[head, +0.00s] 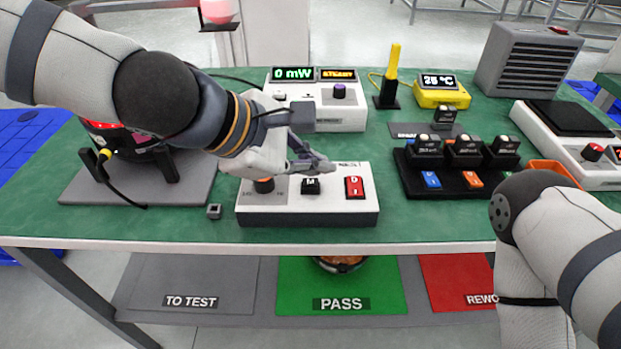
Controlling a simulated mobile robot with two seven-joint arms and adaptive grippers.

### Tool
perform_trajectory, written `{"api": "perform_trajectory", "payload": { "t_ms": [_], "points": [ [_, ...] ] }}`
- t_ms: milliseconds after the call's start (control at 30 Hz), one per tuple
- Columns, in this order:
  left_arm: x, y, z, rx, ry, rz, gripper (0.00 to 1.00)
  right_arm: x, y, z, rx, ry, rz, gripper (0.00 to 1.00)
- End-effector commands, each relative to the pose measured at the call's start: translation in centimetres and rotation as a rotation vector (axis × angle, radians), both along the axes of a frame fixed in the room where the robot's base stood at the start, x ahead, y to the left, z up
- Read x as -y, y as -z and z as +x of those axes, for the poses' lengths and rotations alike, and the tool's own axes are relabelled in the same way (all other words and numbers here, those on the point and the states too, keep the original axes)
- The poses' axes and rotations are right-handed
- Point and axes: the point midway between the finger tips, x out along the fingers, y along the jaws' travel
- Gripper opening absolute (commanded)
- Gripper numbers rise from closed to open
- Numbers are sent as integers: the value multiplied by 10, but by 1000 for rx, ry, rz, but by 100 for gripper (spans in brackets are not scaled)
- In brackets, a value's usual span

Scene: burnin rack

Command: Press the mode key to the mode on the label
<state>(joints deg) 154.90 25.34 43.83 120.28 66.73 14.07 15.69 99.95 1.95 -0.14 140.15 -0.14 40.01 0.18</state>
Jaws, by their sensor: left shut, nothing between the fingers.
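A white control box (285,214) stands near the front edge of the green bench. It carries a black key marked M (311,186), an orange-and-black knob (263,185) on its left and a red rocker switch (354,187) on its right. My left gripper (326,168) is shut and empty, with its fingertips just above and behind the M key in the picture; I cannot tell whether they touch anything. Behind it, a white meter (356,119) shows "0 mW" in green and a small orange word, perhaps STEADY. My right gripper is out of view.
A grey mat with a dark round device (140,160) lies at left. A black rack (436,186) with several modules, a yellow 25 °C display (440,92) and a grey vented box (522,62) stand at right. A small grey cube (214,211) lies left of the control box.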

Motion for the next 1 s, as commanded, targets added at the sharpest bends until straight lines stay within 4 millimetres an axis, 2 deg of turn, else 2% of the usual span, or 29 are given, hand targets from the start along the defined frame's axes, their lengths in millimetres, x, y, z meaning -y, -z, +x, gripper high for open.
{"api": "perform_trajectory", "payload": {
  "t_ms": [1000],
  "points": [
    [0, 9, 0, 0, 0, 0, 0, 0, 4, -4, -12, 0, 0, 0]
  ]
}}
